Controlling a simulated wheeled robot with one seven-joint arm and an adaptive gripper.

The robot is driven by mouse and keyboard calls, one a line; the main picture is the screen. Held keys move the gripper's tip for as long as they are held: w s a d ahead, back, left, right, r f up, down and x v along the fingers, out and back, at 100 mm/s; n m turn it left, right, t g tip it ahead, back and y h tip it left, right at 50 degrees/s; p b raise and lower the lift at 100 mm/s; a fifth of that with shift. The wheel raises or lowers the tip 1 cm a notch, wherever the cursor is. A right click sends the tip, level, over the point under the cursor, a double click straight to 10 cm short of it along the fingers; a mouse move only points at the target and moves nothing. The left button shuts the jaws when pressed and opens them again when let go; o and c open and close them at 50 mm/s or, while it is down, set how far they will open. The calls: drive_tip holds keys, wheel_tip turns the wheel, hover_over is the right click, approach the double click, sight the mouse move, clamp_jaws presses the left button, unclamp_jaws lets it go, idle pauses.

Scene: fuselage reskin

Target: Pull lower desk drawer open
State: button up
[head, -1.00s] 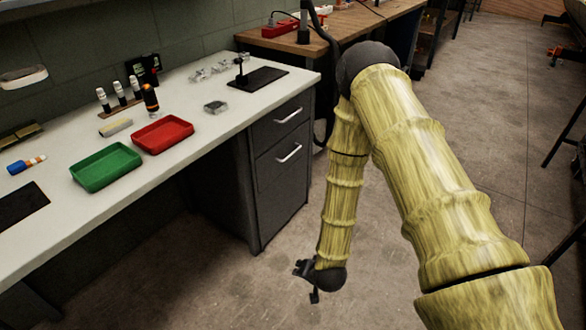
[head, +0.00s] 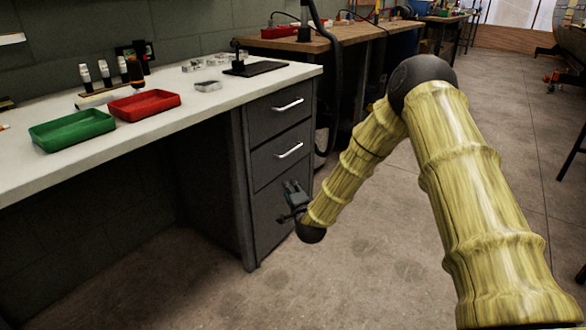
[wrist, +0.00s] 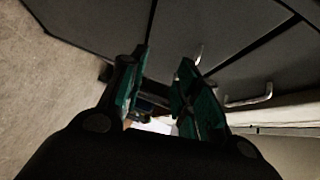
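The dark grey desk pedestal has an upper drawer (head: 268,110) and a lower drawer (head: 270,165), each with a silver bar handle. Both drawers look shut. The lower handle (head: 290,151) also shows in the wrist view (wrist: 198,54), just beyond the right fingertip. My gripper (head: 291,190) is in front of the plain panel below the lower drawer, under that handle. In the wrist view my gripper (wrist: 165,58) has its two green-padded fingers apart, with no handle between them. Whether a fingertip touches the front cannot be told.
The upper handle (head: 288,105) is above; it is at right in the wrist view (wrist: 250,98). The white desktop (head: 200,100) holds a green tray (head: 72,130) and a red tray (head: 145,105). A wooden bench (head: 350,38) stands behind. The floor (head: 400,270) in front is clear.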

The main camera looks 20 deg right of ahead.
drive_tip(key=w+d+r+m+t+h+b, duration=0.1)
drive_tip(key=w+d+r+m+b, duration=0.1)
drive_tip(key=w+b, duration=0.3)
drive_tip(key=w+d+r+m+t+b, duration=0.1)
drive_tip(key=w+d+r+b, duration=0.2)
drive_tip(key=w, duration=0.8)
drive_tip(key=shift+w+d+r+m+t+h+b, duration=0.15)
drive_tip(key=shift+w+r+m+t+h+b, duration=0.2)
drive_tip(key=shift+b, duration=0.8)
drive_tip(key=shift+s, duration=0.1)
drive_tip(key=shift+c, duration=0.5)
clamp_jaws()
